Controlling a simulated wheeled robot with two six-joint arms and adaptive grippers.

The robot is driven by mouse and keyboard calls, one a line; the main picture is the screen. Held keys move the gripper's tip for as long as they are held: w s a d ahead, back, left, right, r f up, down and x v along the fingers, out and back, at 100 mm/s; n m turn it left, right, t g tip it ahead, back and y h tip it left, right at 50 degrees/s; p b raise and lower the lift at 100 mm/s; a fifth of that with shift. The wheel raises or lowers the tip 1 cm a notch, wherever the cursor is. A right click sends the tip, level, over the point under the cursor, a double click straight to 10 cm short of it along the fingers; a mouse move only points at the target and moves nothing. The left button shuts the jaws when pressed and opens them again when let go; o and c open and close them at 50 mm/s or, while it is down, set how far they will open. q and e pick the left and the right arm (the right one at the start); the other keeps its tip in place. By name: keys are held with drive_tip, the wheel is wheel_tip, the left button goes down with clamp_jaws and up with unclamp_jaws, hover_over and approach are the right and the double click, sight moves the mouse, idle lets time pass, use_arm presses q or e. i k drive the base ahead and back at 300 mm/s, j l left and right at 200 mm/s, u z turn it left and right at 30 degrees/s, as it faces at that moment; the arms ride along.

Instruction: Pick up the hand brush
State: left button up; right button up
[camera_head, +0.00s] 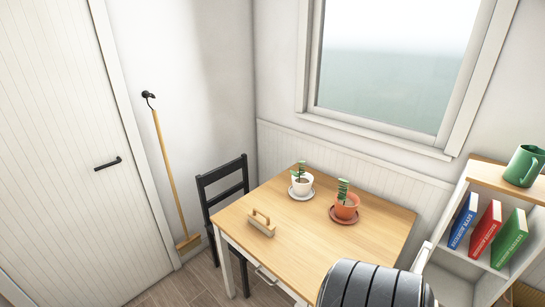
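The hand brush (262,223) is a small light wooden block with a raised handle. It lies on the wooden table (310,238), near the table's left edge. Its bristles cannot be made out. Nothing touches it. Neither my left nor my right gripper shows in the head view, so their state is hidden.
A white pot with a plant (301,184) and a terracotta pot with a plant (345,206) stand on saucers behind the brush. A black chair (223,186) is at the table's left. A long-handled broom (168,175) hangs by the door. A shelf (485,262) stands right.

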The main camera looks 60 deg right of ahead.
sight(263, 223)
drive_tip(key=i+l+z, duration=0.15)
drive_tip(key=z, duration=0.35)
drive_tip(key=i+z, duration=0.3)
drive_tip(key=z, duration=0.2)
drive_tip(key=i+z, duration=0.25)
drive_tip(key=z, duration=0.2)
drive_tip(key=i+j+z, duration=0.1)
drive_tip(key=z, duration=0.4)
drive_tip(key=i+j+z, duration=0.25)
drive_tip(key=z, duration=0.25)
drive_tip(key=i+z, duration=0.2)
